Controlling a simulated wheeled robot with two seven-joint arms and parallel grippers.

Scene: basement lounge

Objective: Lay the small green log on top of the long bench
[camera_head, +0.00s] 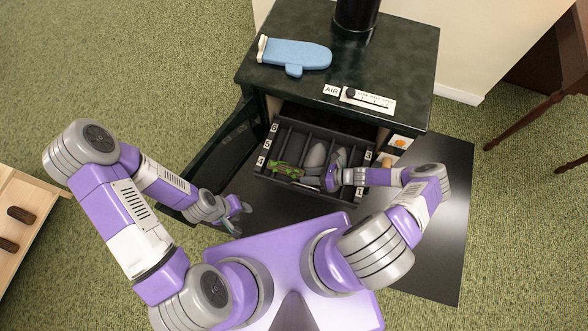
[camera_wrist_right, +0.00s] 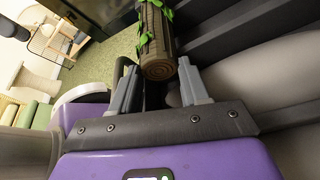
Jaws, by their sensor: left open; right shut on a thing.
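The small green log (camera_head: 285,169) has brown bark with bright green leaves. It is at the left part of the dark slotted tray in the stove's opening. In the right wrist view the log (camera_wrist_right: 158,45) sits between the fingertips, its ringed cut end towards the camera. My right gripper (camera_head: 308,179) is shut on that near end. My left gripper (camera_head: 240,206) is open and empty, left of the tray near the stove door. I cannot tell which furniture is the long bench.
The dark tray (camera_head: 318,201) has several numbered slots, with grey rounded things in it. The dark stove (camera_head: 385,50) carries a blue mitt (camera_head: 297,54); its door (camera_head: 215,155) stands open. Pale wooden furniture (camera_head: 38,198) with brown pieces is at far left. A dark-legged piece (camera_head: 525,119) is at right.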

